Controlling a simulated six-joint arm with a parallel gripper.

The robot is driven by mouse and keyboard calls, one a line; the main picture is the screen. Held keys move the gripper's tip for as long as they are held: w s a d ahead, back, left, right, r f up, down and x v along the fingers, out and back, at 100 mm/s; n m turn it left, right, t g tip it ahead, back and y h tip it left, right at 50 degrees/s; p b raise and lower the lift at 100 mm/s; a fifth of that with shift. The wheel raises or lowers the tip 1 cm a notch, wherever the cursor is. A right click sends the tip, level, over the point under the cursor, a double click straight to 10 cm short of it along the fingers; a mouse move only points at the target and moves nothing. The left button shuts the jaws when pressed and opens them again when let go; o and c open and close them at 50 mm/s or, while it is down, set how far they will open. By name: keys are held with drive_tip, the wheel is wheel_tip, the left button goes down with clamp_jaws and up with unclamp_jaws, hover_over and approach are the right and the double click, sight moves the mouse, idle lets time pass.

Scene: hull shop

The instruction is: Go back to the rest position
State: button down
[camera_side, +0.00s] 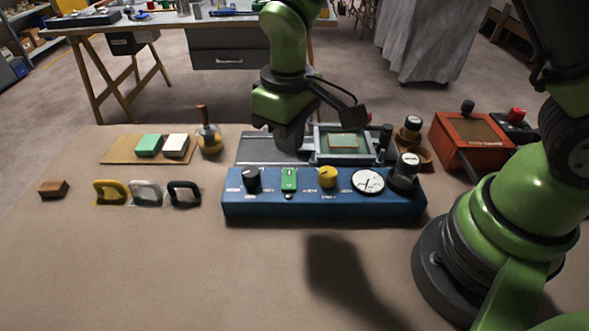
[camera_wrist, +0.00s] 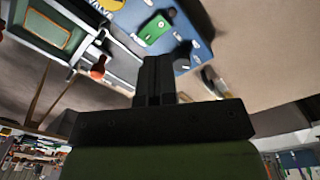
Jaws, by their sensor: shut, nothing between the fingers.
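My gripper (camera_side: 290,138) hangs from the green arm behind the blue control panel (camera_side: 290,213), just left of the framed fixture (camera_side: 322,161). Its fingertips are hard to make out in the side view. In the wrist view, the dark fingers of my gripper (camera_wrist: 156,65) are shut together with nothing between them. Beyond them are the panel (camera_wrist: 183,60) with its green switch (camera_wrist: 153,30), and the framed fixture (camera_wrist: 57,70) at the upper left. I cannot tell the exact gap between the fingers and these things.
Three handles (camera_side: 146,194) and a brown block (camera_side: 52,189) lie further left. A red box (camera_side: 468,142) stands right. The front of the table is clear.

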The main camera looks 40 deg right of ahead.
drive_tip(key=s+d+r+m+t+y, duration=0.1)
drive_tip(key=s+d+r+m+t, duration=0.2)
drive_tip(key=s+r, duration=0.4)
drive_tip(key=s+d+r+m+t+y, duration=0.1)
drive_tip(key=s+d+r+m+t, duration=0.2)
drive_tip(key=s+r, duration=0.5)
wheel_tip(320, 180, up, 3)
drive_tip(key=shift+s+d+r+m+t, duration=0.1)
drive_tip(key=shift+s+d+m+t, duration=0.25)
drive_tip(key=shift+d+t, duration=0.25)
drive_tip(key=c, duration=1.8)
unclamp_jaws()
